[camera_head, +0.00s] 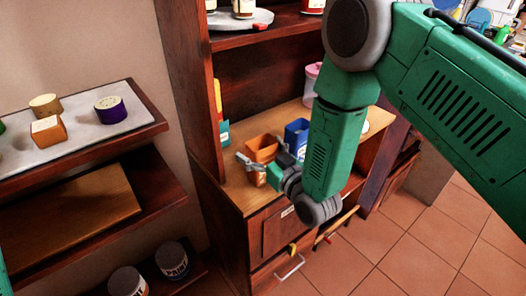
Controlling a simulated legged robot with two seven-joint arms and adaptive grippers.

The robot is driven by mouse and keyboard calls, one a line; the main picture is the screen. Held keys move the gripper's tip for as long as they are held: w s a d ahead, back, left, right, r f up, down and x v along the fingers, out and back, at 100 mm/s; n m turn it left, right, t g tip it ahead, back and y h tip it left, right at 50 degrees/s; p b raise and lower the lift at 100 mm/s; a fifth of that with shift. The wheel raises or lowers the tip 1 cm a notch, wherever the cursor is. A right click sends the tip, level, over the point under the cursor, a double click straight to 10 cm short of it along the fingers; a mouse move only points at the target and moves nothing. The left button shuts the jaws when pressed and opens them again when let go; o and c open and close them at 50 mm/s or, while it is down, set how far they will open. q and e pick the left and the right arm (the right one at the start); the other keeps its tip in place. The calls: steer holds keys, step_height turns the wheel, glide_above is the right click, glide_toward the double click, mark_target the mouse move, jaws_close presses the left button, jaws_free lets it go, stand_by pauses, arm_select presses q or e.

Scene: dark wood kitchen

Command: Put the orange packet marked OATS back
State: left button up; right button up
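An orange packet (263,146) stands on the wooden counter of the cabinet, in the middle of the view. I cannot read a label on it. My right arm comes in from the upper right, and its gripper (262,161) is at the packet, with one grey finger across its near face. The other finger is partly hidden behind the packet and wrist, so I cannot tell whether the fingers grip it. Only a green sliver at the lower left edge may be my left arm; its gripper is out of view.
A blue container (296,133) stands just right of the packet, and a pink-lidded jar (311,82) behind. A teal box (224,133) is by the left upright. The left shelf tray (75,140) holds an orange box (47,130) and a purple tin (110,110). Drawers are below the counter.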

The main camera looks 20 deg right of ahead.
steer(key=shift+s+d, duration=0.3)
steer(key=shift+d, duration=0.05)
steer(key=v, duration=0.2)
steer(key=d+v, duration=0.1)
steer(key=v, duration=0.4)
steer(key=shift+w+d+f, duration=0.15)
steer(key=shift+w+d, duration=0.1)
steer(key=shift+d, duration=0.05)
steer(key=s+d+f+m+g+h, duration=0.1)
steer(key=s+d+f+g+h, duration=0.25)
steer(key=s+f+g, duration=0.75)
steer(key=s+d+f+g, duration=0.1)
steer(key=s+f+g, duration=0.1)
steer(key=s, duration=0.4)
steer(key=s+d+f+m+g+h, duration=0.1)
steer(key=s+d+f+g, duration=0.1)
steer(key=s+f, duration=0.2)
steer(key=s+d+f+g, duration=0.1)
steer(key=s+d+f, duration=0.1)
steer(key=s, duration=0.6)
steer(key=shift+s+f+m+g+b, duration=0.3)
steer(key=shift+s+f+m+g, duration=0.1)
steer(key=shift+f, duration=0.15)
steer(key=shift+h, duration=0.25)
